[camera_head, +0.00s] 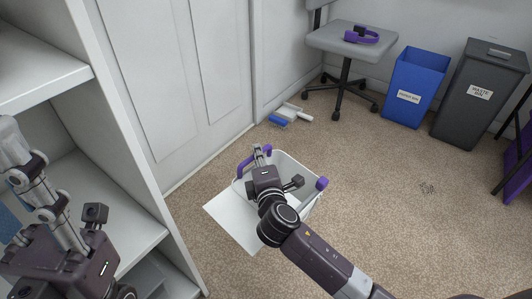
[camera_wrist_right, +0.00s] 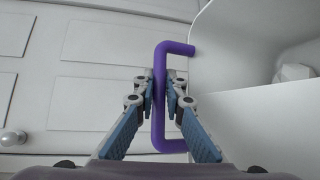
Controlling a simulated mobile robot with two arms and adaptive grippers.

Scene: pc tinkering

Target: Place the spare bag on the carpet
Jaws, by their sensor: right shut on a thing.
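The spare bag appears to be the white open container (camera_head: 300,164) with purple handles; no label on it is legible. It also shows in the wrist view (camera_wrist_right: 235,45). My right gripper (camera_wrist_right: 167,88) is shut on its purple handle (camera_wrist_right: 159,60), with one finger on each side of the bar. In the head view, my right gripper (camera_head: 259,152) partly covers the container. A second purple handle (camera_head: 321,183) is free on the right. The brown carpet (camera_head: 380,220) surrounds it; I cannot tell whether its base touches the carpet. My left gripper (camera_head: 25,165) is by the shelf, its fingertips unclear.
A white flat panel (camera_head: 232,222) shows left of the container. White shelving (camera_head: 125,205) stands at the left. A paint roller and tray (camera_head: 290,114), an office chair (camera_head: 350,40), a blue bin (camera_head: 415,85) and a dark bin (camera_head: 480,92) are behind.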

